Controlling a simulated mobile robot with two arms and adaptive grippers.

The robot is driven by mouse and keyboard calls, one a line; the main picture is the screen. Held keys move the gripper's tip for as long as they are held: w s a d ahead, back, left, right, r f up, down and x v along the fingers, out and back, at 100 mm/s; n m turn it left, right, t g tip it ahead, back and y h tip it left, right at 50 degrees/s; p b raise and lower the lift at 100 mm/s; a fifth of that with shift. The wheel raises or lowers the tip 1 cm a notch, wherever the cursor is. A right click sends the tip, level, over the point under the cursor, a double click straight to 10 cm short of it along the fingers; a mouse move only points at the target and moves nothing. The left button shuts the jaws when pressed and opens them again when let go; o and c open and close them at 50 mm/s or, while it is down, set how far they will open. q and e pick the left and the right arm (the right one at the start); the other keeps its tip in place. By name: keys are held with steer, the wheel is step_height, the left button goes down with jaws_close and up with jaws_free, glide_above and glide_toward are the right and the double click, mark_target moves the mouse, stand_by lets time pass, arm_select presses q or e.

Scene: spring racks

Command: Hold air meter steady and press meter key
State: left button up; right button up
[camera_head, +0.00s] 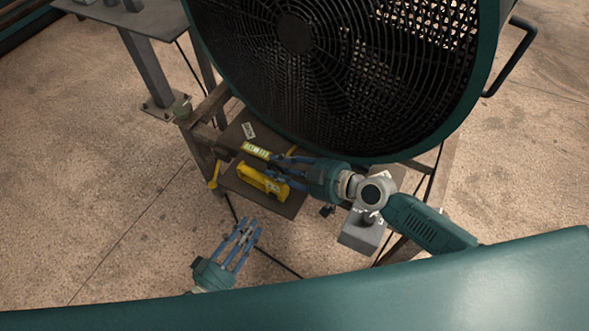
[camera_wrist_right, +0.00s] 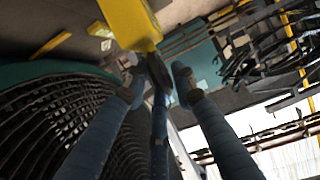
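A narrow yellow device with a pale lit-looking strip (camera_head: 256,151), perhaps the air meter, is at the fan's lower left. My right gripper (camera_head: 274,167) reaches in from the right, its fingertips beside this device. In the right wrist view a yellow body (camera_wrist_right: 130,22) stands at or just beyond the right fingertips (camera_wrist_right: 158,82), with a dark part between them. Whether they grip it is unclear. A second yellow object (camera_head: 262,183) is by the right fingers, partly covered by them. My left gripper (camera_head: 247,226) is open and empty, lower down, fingers pointing up. No key is discernible.
A large teal-rimmed fan (camera_head: 295,35) stands behind the right gripper. A brown rack with a dark shelf (camera_head: 284,207) is under it, with a white label (camera_head: 248,130). A grey box (camera_head: 362,236) is at the right. Bare floor (camera_head: 120,220) is free at left.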

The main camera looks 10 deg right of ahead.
steer(key=shift+x, duration=1.25)
jaws_close()
stand_by(1.6)
arm_select(q)
jaws_close()
stand_by(0.7)
stand_by(0.5)
